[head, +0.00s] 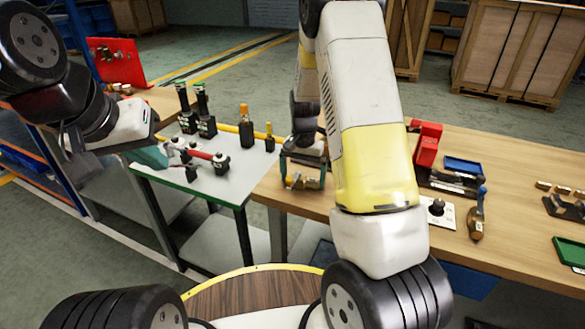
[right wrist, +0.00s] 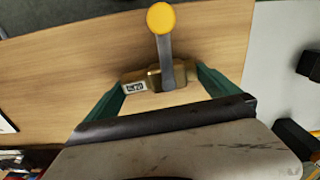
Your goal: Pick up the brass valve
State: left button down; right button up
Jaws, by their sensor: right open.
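The brass valve (right wrist: 182,77) lies on the wooden bench, with a grey lever ending in a yellow knob and a small white label on its body. My right gripper (right wrist: 161,76) is open, with one green finger at each end of the valve body. In the head view the valve (head: 300,182) shows low between the fingers of my right gripper (head: 303,178), near the bench's left end. Whether the fingers touch it I cannot tell. My left gripper (head: 152,157) is over the left end of the grey-topped table; its jaw opening is unclear.
A red-handled fitting (head: 207,156) and several black parts stand on the grey-topped table (head: 232,188). Right along the wooden bench (head: 483,160) are a red block (head: 427,143), a blue tray (head: 463,165) and a blue-handled tool (head: 477,215). My right arm hides part of the bench.

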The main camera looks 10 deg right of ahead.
jog(key=c, duration=1.6)
jog(key=shift+c, duration=0.5)
jog(key=shift+r, duration=0.15)
